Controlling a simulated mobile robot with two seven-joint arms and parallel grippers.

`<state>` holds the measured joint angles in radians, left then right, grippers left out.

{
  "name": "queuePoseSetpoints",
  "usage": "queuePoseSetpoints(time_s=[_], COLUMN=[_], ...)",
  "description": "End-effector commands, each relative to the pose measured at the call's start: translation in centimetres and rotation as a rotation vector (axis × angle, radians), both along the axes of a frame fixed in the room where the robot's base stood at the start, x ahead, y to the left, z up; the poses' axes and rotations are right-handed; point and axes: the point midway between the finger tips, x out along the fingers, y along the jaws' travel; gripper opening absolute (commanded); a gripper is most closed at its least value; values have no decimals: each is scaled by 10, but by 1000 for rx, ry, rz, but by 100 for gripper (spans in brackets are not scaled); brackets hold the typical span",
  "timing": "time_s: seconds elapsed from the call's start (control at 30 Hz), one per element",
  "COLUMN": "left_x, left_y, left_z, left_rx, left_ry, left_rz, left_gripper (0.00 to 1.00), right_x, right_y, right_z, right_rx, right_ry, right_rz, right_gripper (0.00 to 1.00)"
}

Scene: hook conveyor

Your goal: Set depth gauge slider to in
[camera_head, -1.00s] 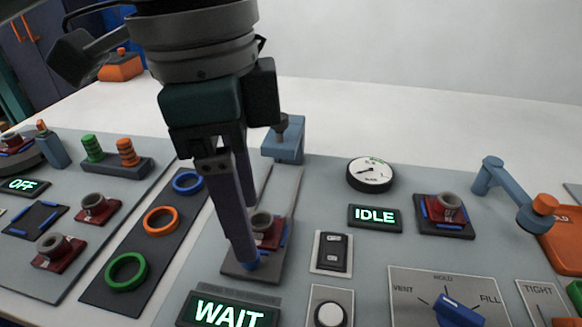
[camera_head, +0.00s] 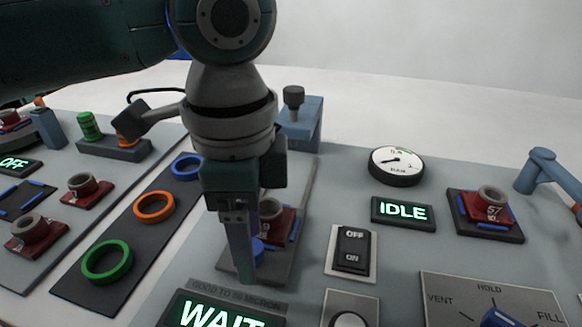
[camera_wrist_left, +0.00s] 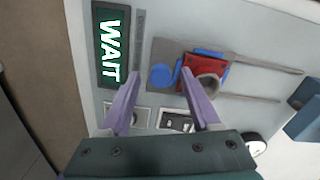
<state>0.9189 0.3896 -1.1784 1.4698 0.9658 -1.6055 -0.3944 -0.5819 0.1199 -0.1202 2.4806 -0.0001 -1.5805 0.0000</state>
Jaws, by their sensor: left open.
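The likely depth gauge slider is a dark sliding plate (camera_head: 278,268) with a red block (camera_head: 285,222), a grey ring and a round blue knob (camera_head: 258,250). It sits at the near end of two rails leading back to a blue block (camera_head: 305,130) with a dark knob on top. My left gripper (camera_head: 246,278) points down over the plate's left side, open. In the left wrist view its two purple fingers (camera_wrist_left: 160,73) stand either side of the blue knob (camera_wrist_left: 162,79), and the red block (camera_wrist_left: 200,70) lies by the right finger. Contact cannot be told.
The WAIT display (camera_head: 222,312) is close in front of the gripper. To the right are an OFF/ON switch (camera_head: 352,250), the IDLE display (camera_head: 402,212), a gauge (camera_head: 397,165) and a VENT/HOLD/FILL dial panel (camera_head: 450,290). To the left is a dark strip with coloured rings (camera_head: 107,262).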

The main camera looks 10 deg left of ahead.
Motion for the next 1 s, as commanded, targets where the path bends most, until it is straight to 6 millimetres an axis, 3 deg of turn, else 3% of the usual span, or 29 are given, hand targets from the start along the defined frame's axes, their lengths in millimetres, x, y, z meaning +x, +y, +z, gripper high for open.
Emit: queuePoseSetpoints(time_s=[0.27,0.8,1.0], left_x=[0,0,0], left_y=[0,0,0], left_z=[-2,-1,-1], left_rx=[0,-1,-1], left_ry=[0,0,0], left_rz=[0,0,0], left_gripper=[63,2,0], right_x=[0,0,1], right_y=[0,0,0], right_z=[0,0,0], right_rx=[0,0,0], right_ry=[0,-1,-1], right_rz=[0,0,0], right_gripper=[50,50,50])
